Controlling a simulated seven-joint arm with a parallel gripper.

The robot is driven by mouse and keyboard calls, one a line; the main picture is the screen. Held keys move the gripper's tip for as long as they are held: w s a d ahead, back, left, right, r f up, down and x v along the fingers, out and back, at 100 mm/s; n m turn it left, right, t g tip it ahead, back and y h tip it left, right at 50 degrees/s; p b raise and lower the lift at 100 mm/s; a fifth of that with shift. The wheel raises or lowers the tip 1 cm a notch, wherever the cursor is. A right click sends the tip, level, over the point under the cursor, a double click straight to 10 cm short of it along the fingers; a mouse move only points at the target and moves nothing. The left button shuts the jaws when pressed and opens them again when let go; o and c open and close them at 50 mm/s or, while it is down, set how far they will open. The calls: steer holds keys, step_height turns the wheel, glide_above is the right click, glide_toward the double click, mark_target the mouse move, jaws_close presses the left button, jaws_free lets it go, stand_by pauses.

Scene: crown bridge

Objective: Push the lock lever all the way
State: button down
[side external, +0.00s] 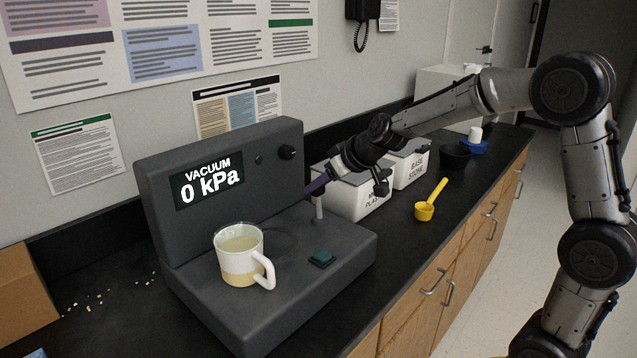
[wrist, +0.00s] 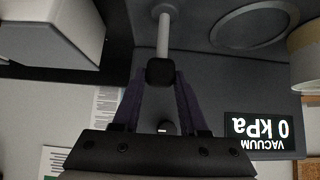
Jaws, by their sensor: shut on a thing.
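The lock lever is a pale upright rod (side external: 318,208) at the right side of the dark grey vacuum machine (side external: 200,310). In the wrist view the rod (wrist: 163,35) ends in a black knob (wrist: 160,71). My gripper (side external: 320,184) reaches in from the right at the lever's top. In the wrist view its purple fingers (wrist: 160,82) are shut on the knob, one on each side. The machine's display (side external: 208,182) reads "VACUUM 0 kPa". In the side view the knob is hidden by my gripper.
A cream mug (side external: 240,258) with pale contents stands on the machine's base, left of a dark green button (side external: 321,258). White labelled bins (side external: 352,200), a yellow scoop (side external: 425,211) and a black bowl (side external: 455,157) stand on the counter to the right. A cardboard box (side external: 22,290) is at far left.

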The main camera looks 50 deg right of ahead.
steer(key=shift+r, duration=0.1)
steer(key=shift+c, duration=2.2)
jaws_free()
steer(key=shift+s, duration=0.1)
steer(key=v, duration=1.3)
steer(key=shift+s+r, duration=0.2)
steer(key=shift+r, duration=0.05)
